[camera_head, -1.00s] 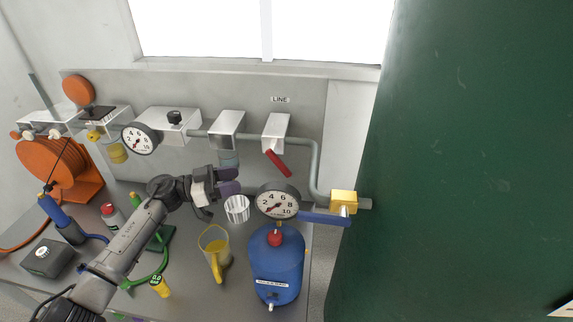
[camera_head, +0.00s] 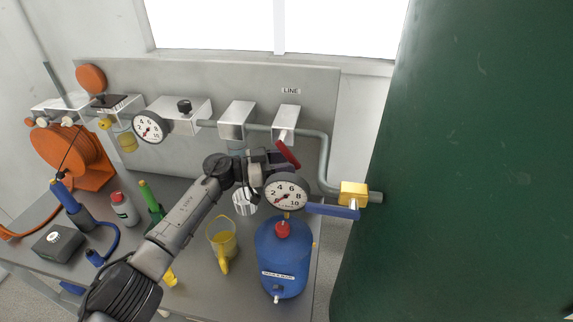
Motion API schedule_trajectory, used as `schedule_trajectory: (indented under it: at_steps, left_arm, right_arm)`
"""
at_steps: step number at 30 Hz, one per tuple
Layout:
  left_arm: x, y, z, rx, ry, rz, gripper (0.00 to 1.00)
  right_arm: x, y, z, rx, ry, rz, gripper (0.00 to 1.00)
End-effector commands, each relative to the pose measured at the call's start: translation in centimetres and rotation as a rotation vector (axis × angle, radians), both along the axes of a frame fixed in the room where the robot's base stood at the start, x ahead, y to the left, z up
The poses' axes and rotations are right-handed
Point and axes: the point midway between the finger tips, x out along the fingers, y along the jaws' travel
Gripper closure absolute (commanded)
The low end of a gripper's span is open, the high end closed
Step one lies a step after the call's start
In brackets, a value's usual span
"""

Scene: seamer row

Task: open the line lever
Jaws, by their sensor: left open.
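The line lever, a red handle (camera_head: 288,154), hangs tilted down to the right from the white box (camera_head: 285,120) under the LINE label (camera_head: 291,91) on the back panel. My left gripper (camera_head: 284,163) is open at the lower end of the red lever, just below the box. The gauge in front hides part of the fingers, and I cannot tell whether they touch the lever. My right gripper is not in view.
A gauge (camera_head: 287,194) stands above the blue tank (camera_head: 282,252), close in front of my left gripper. A blue-handled yellow valve (camera_head: 353,194) is at the right. A green surface fills the right side.

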Motion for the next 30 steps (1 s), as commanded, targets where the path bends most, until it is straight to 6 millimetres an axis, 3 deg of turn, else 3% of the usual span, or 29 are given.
schedule_trajectory:
  at_steps: [14, 30]
  left_arm:
    - [0.2, -0.75, 0.02, 0.0, 0.0, 0.0, 0.5]
    - [0.18, -0.75, 0.03, 0.0, -0.001, 0.0, 1.0]
  right_arm:
    - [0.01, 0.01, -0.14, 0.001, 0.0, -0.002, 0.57]
    - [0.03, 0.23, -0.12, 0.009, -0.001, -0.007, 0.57]
